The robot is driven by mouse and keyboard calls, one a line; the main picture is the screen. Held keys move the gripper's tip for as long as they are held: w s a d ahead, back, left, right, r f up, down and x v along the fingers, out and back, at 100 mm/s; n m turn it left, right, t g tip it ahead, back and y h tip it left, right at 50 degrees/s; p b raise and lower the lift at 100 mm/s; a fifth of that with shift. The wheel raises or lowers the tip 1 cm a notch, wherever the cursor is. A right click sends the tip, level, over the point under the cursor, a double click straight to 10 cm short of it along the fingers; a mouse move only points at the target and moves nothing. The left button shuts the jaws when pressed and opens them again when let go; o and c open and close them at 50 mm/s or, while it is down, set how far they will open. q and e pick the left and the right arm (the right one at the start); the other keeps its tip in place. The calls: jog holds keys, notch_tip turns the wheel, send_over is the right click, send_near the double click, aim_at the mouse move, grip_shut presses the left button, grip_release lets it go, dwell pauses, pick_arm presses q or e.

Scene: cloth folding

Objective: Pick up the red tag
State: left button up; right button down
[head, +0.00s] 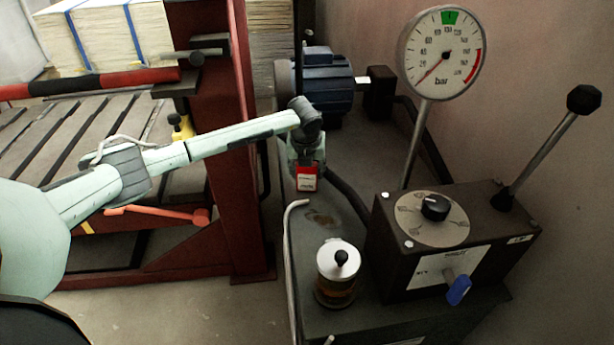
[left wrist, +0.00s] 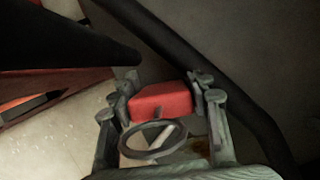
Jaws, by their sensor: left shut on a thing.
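The red tag (head: 306,180) is a small red block with a pale label, seen in the head view at my left gripper's end. In the left wrist view the red tag (left wrist: 161,101) sits between the two fingers, with a dark ring in front of it. My left gripper (head: 304,170) is shut on the tag, above the dark top of the machine cabinet. The left wrist view shows both fingers of the left gripper (left wrist: 165,105) against the tag's sides. I cannot tell whether the tag touches anything beneath. My right gripper is not in view.
A control box (head: 448,240) with a dial, blue-handled key and black-knobbed lever stands at right. A pressure gauge (head: 443,53) rises behind it. A silver-capped jar (head: 338,262) and bent grey pipe (head: 292,250) are nearby. A blue motor (head: 328,82) and red frame (head: 228,200) flank the arm.

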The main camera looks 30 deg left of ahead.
pick_arm(q)
jog(key=shift+c, duration=0.9)
